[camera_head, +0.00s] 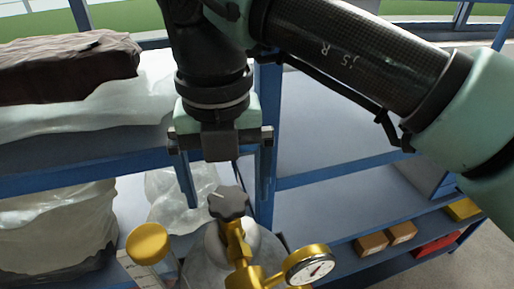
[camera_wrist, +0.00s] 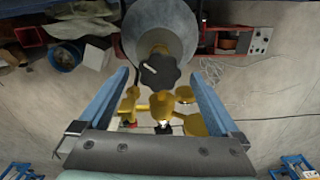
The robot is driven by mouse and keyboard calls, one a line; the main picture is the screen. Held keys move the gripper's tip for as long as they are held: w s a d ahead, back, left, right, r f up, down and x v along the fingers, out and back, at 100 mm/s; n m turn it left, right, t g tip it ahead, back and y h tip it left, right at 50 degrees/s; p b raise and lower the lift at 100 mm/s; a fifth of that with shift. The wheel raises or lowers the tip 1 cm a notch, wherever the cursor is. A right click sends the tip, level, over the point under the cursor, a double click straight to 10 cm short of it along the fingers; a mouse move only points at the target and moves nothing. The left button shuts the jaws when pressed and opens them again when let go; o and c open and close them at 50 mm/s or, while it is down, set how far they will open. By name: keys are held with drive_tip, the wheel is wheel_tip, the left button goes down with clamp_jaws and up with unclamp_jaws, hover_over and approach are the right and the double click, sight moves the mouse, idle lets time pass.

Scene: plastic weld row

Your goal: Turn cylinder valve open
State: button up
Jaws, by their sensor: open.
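The cylinder valve has a dark lobed knob (camera_head: 228,203) with a pale mark on top, on a brass stem above a grey gas cylinder (camera_head: 205,265). A brass regulator with a round gauge (camera_head: 310,265) and a yellow round cap (camera_head: 148,244) sit beside it. My gripper (camera_head: 228,195) points down over the knob with its two blue fingers apart. In the wrist view the knob (camera_wrist: 159,71) lies between and slightly beyond the open fingers (camera_wrist: 157,88), touching neither as far as I can see. The cylinder's lower part is hidden.
A blue shelf rack (camera_head: 330,180) stands close behind the cylinder. White bags (camera_head: 150,85) and a brown bundle (camera_head: 70,68) lie on its left shelf. Small boxes (camera_head: 385,240) and a red bin (camera_head: 437,245) are at lower right. The middle right shelf is bare.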

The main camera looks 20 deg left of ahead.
drive_tip(key=shift+a+f, duration=0.1)
drive_tip(key=shift+f, duration=0.2)
drive_tip(key=c, duration=1.4)
drive_tip(key=shift+o, duration=0.2)
